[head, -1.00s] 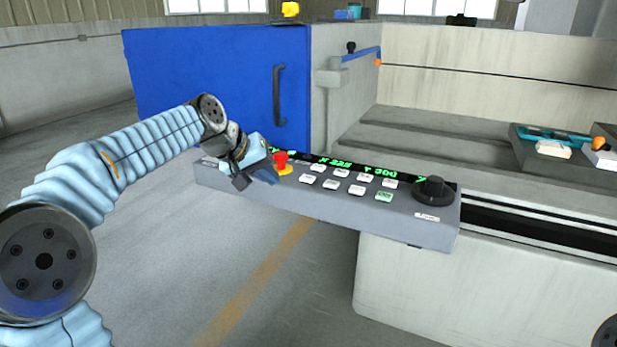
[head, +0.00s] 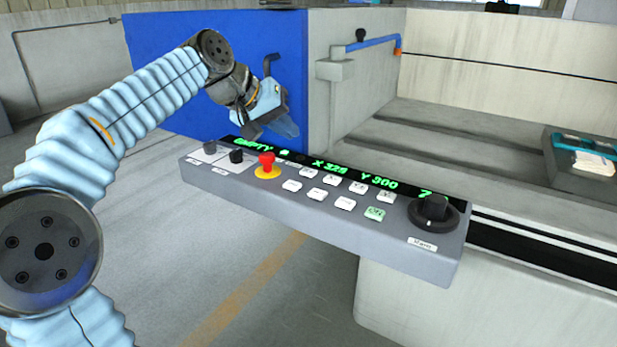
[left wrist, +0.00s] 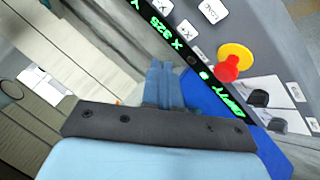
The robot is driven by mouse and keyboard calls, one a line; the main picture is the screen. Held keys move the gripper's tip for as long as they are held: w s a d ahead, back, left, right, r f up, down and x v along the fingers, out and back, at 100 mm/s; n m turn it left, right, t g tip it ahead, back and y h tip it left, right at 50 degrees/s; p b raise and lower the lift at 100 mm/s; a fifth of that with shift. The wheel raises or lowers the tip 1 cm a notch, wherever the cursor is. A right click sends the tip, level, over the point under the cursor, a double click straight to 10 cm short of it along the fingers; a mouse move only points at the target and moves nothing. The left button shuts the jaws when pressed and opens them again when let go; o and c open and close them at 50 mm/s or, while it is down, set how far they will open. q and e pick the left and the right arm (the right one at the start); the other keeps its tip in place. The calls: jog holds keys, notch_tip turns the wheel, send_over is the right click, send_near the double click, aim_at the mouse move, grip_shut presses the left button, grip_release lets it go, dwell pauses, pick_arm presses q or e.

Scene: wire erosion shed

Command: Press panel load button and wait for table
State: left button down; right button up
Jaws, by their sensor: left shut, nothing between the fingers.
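The grey control panel (head: 320,229) spans the middle of the head view. Its dark display strip (head: 350,177) shows green text reading EMPTY, X 325 and Y 900. My left gripper (head: 290,129) is shut and empty, above the back edge of the panel near the display. In the left wrist view its blue fingers (left wrist: 163,82) are together, beside the display strip (left wrist: 200,70). My right gripper is out of view.
A red stop knob (head: 266,162) on a yellow base and two black knobs (head: 236,156) stand on the panel's left. A large black dial (head: 433,212) is at its right. The blue machine door (head: 180,70) is behind my left gripper. The machine bed stretches right.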

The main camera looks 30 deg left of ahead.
pick_arm(q)
jog(key=shift+f, duration=0.1)
dwell(0.3)
jog(key=b, duration=0.4)
send_over(288, 185)
notch_tip(288, 185, down, 7)
jog(key=shift+r, duration=0.1)
jog(key=shift+f+b, duration=0.85)
jog(key=shift+f, duration=0.15)
dwell(1.0)
jog(key=shift+f+b, duration=0.3)
jog(key=shift+b, duration=0.05)
